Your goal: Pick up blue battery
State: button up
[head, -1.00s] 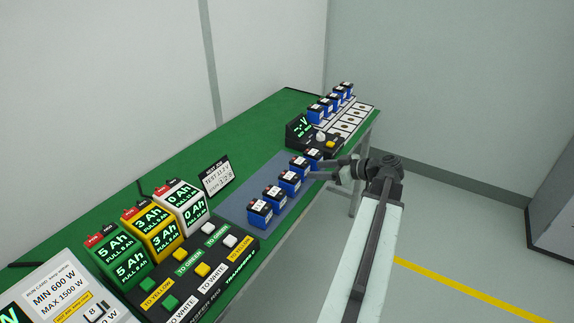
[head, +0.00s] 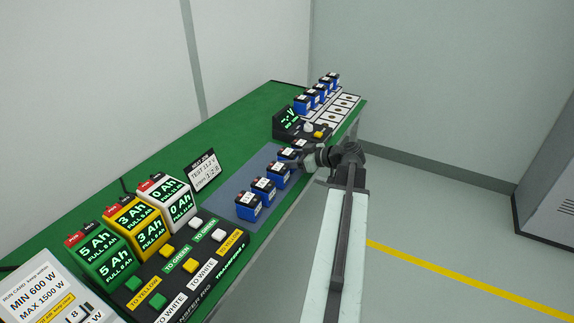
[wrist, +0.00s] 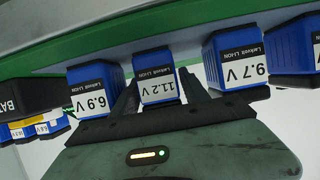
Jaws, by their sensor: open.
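Several blue batteries with dark tops and white labels stand in a row on a blue-grey mat (head: 231,194). The nearest battery (head: 248,207) is at the row's front end in the head view. My gripper (head: 301,158) reaches in at the far part of the row and partly hides batteries there. In the wrist view, my gripper (wrist: 158,92) is open, its dark fingers on either side of a blue battery labelled 11.2 V (wrist: 155,68). Whether the fingers touch it is unclear. A 6.9 V battery (wrist: 92,78) is left of it, a 9.7 V battery (wrist: 232,58) right.
A black meter (head: 288,121) and a white slotted tray (head: 346,101) with more blue batteries (head: 312,98) stand farther back on the green table (head: 240,125). Green, yellow and white packs (head: 138,226) and a button panel (head: 188,262) stand nearer. Neighbouring batteries leave little side room.

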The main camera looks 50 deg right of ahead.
aim_at(288, 151)
grip_shut()
jog(key=shift+r, duration=0.15)
jog(key=shift+r+p, duration=0.35)
jog(key=shift+p, duration=0.15)
notch_tip(288, 151, up, 4)
jog(key=p, duration=0.3)
jog(key=shift+f+p, duration=0.1)
jog(key=shift+p, duration=0.3)
jog(key=s+d, duration=0.3)
jog(key=s, duration=0.4)
jog(key=s+d, duration=0.3)
jog(key=s, duration=0.5)
jog(key=shift+d, duration=0.25)
